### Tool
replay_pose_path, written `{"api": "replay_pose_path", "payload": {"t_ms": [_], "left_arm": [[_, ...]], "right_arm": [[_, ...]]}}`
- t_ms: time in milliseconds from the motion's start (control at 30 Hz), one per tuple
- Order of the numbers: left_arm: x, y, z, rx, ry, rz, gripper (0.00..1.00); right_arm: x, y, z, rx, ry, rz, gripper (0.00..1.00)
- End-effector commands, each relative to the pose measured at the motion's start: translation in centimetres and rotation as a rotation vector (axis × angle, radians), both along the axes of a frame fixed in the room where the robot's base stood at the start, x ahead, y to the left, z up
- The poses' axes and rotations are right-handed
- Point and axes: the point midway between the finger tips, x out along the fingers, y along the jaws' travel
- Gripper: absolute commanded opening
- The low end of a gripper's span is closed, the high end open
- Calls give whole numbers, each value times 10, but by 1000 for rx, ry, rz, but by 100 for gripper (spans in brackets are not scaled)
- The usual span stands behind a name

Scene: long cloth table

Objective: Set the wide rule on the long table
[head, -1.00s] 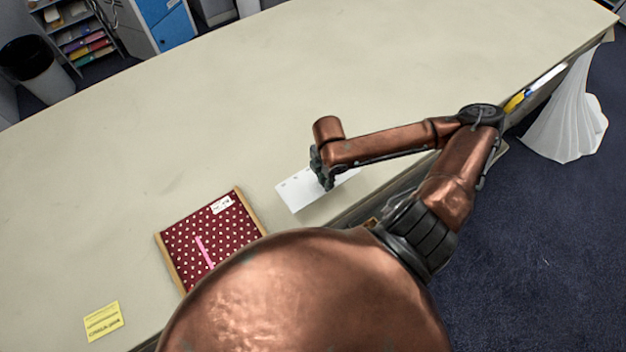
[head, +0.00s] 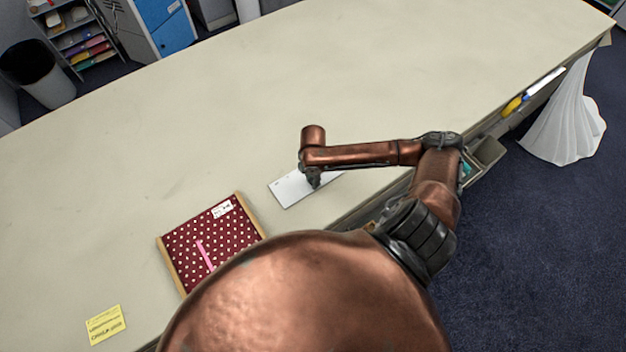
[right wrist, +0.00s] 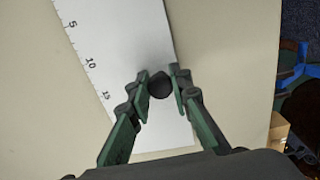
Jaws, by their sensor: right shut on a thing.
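The wide rule (head: 289,191) is a flat pale plate over the long table (head: 190,120), near its front edge. In the right wrist view the rule (right wrist: 118,38) shows black numbers and tick marks along its left edge. A dark round knob (right wrist: 159,87) stands up from it. My right gripper (head: 314,182) is above the rule, and in the wrist view its green-padded fingers (right wrist: 160,80) are closed around the knob. The rule lies flat on the table or just above it; I cannot tell which. My left gripper is out of view.
A dark red dotted board (head: 215,240) with wooden sides and a pink strip lies to the left. A yellow note (head: 105,324) is at the lower left. An open tray (head: 486,156) hangs at the front edge. The table beyond the rule is clear.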

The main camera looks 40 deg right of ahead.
Motion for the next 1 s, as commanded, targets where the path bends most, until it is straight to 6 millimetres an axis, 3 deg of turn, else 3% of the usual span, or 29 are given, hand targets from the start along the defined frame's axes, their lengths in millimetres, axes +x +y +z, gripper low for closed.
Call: {"api": "replay_pose_path", "payload": {"t_ms": [67, 100, 333, 733, 1000], "left_arm": [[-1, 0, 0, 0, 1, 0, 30], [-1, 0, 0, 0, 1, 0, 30], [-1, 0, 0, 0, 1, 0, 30], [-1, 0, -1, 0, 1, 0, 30], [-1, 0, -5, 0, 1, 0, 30]], "right_arm": [[0, 0, 0, 0, 1, 0, 0], [-1, 0, -1, 0, 3, 0, 19], [-1, 0, 0, 0, 2, 0, 35], [0, -1, 8, -1, -1, 1, 36], [0, -1, 58, -2, -3, 2, 36]]}}
